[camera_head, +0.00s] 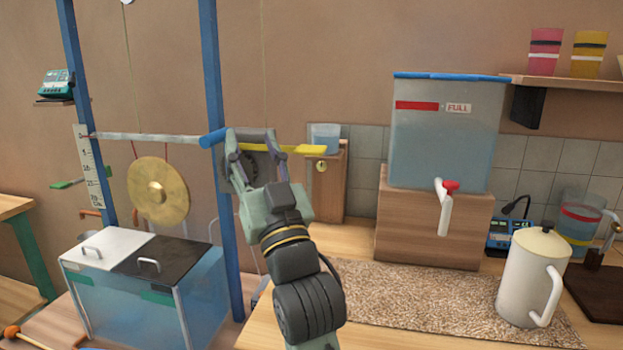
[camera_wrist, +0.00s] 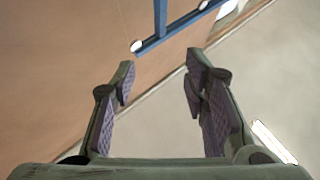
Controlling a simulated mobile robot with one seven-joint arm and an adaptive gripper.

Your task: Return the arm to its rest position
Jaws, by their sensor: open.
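My gripper (camera_head: 250,145) is raised in the middle of the head view, beside the right blue post (camera_head: 216,150) of a frame. It hides part of what lies behind it. In the wrist view my gripper (camera_wrist: 160,82) shows two fingers with purple ribbed pads, spread wide apart with nothing between them. Beyond the fingers are a brown wall and a pale surface. A blue bar (camera_wrist: 182,25) shows at the top of that view.
A gong (camera_head: 158,190) hangs left above a water tank (camera_head: 150,295) with white and black lids. To the right stand a large clear container (camera_head: 445,135) on a wooden block (camera_head: 432,225), a white jug (camera_head: 533,275) and a brown mat (camera_head: 440,305). A yellow-ended bar (camera_head: 310,149) lies close to my gripper.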

